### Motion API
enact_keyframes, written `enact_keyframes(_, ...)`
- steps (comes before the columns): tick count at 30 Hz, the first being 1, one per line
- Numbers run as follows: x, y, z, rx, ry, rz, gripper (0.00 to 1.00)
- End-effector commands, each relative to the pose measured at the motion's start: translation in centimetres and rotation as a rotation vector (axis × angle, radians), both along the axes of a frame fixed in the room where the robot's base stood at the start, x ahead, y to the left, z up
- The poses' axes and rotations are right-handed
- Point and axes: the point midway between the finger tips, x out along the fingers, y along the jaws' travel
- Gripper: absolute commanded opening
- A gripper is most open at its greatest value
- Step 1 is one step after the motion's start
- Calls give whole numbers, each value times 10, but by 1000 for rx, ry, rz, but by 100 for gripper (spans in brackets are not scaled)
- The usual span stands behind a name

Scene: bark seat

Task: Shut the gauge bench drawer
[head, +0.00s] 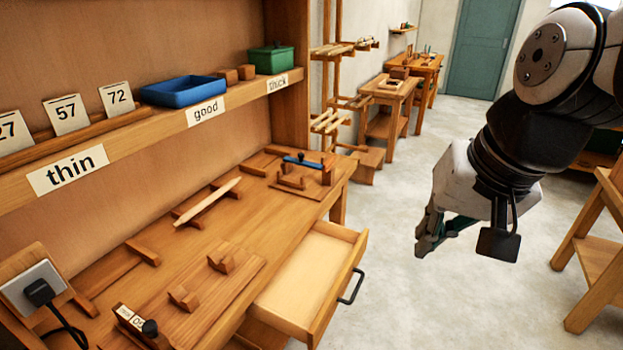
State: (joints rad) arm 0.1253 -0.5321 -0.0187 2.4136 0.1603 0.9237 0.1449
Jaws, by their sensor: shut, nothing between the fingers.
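The gauge bench (110,285) fills the left and front of the head view. Its wooden drawer (312,270) is pulled well out to the right, and the inside that shows looks empty. A dark bar handle (352,286) sits on the drawer's front face. My gripper (428,240) hangs over the open floor to the right of the drawer, higher than it in the picture. Its fingers are shut, hold nothing and are apart from the handle.
On the bench lie a pale tapered stick (208,202), wooden blocks (222,258) and a blue-topped tool (302,162). A shelf above holds a blue tray (183,91) and a green box (270,59). A wooden stand (598,250) is at right. The floor (440,300) between is clear.

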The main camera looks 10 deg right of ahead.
Motion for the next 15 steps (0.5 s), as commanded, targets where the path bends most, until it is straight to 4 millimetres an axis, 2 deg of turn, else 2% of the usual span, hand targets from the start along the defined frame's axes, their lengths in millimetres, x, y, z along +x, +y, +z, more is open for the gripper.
enact_keyframes(1, 24, -4, -26, 45, 34, -67, 0)
enact_keyframes(8, 94, -24, -98, 253, 159, -378, 0)
enact_keyframes(15, 160, -56, -181, 464, 281, -716, 0)
